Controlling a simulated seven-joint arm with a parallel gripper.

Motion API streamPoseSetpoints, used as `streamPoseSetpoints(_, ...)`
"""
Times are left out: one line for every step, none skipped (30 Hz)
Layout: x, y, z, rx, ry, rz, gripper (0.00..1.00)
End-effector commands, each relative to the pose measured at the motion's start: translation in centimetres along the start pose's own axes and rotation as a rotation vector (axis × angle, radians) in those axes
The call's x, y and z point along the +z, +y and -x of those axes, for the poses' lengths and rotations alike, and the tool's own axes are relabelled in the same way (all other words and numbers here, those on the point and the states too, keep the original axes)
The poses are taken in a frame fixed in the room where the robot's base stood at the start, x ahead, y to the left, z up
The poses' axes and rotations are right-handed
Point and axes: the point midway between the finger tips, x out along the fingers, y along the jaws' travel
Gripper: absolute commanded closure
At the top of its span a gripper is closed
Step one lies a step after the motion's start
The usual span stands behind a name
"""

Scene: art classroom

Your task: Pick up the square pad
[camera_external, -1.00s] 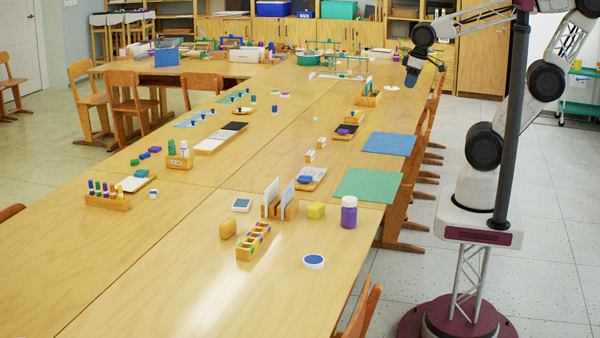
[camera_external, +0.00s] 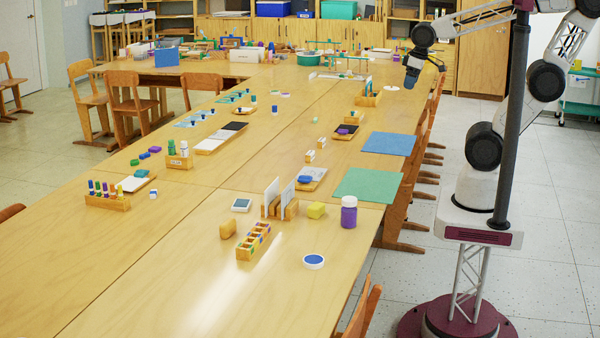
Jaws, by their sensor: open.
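The square pad (camera_external: 242,204) is a small pale-framed pad with a grey-blue top. It lies flat on the near part of the table, left of a wooden holder with upright white cards (camera_external: 280,204). My gripper (camera_external: 410,80) hangs open, pointing down, at the upper right of the view. It is far from the square pad, and nothing shows between its fingers, though they are small in this view.
A round blue pad (camera_external: 313,261), a purple jar (camera_external: 348,212), a yellow block (camera_external: 316,210), a tan block (camera_external: 228,229) and a wooden compartment holder (camera_external: 253,242) stand nearby. The left front table (camera_external: 130,270) is mostly bare. Chairs line the right edge.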

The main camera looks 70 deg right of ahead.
Motion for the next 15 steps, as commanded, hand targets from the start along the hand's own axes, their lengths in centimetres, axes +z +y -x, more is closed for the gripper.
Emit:
streamPoseSetpoints(0.0, 0.0, 0.0, 0.000, 0.000, 0.000, 0.06)
streamPoseSetpoints(0.0, 0.0, 0.0, 0.000, 0.000, 0.000, 0.06)
streamPoseSetpoints(0.0, 0.0, 0.0, 0.000, 0.000, 0.000, 0.06)
streamPoseSetpoints(0.0, 0.0, 0.0, 0.000, 0.000, 0.001, 0.06)
streamPoseSetpoints(-0.1, 0.0, 0.0, 0.000, 0.000, 0.001, 0.06)
streamPoseSetpoints(-0.1, 0.0, 0.0, 0.000, -0.001, 0.004, 0.06)
streamPoseSetpoints(-0.2, -0.1, 0.0, 0.000, -0.001, 0.006, 0.06)
streamPoseSetpoints(-0.4, -0.1, 0.0, -0.001, -0.002, 0.010, 0.06)
streamPoseSetpoints(-0.6, -0.1, 0.0, -0.001, -0.002, 0.016, 0.06)
streamPoseSetpoints(-0.9, -0.2, 0.0, -0.002, -0.003, 0.022, 0.06)
streamPoseSetpoints(-1.2, -0.3, 0.0, -0.002, -0.004, 0.030, 0.06)
streamPoseSetpoints(-1.6, -0.4, 0.0, -0.003, -0.006, 0.043, 0.06)
streamPoseSetpoints(-2.0, -0.5, 0.0, -0.004, -0.008, 0.054, 0.06)
streamPoseSetpoints(-2.4, -0.6, -0.1, -0.005, -0.010, 0.066, 0.06)
streamPoseSetpoints(-3.0, -0.8, -0.1, -0.006, -0.012, 0.085, 0.06)
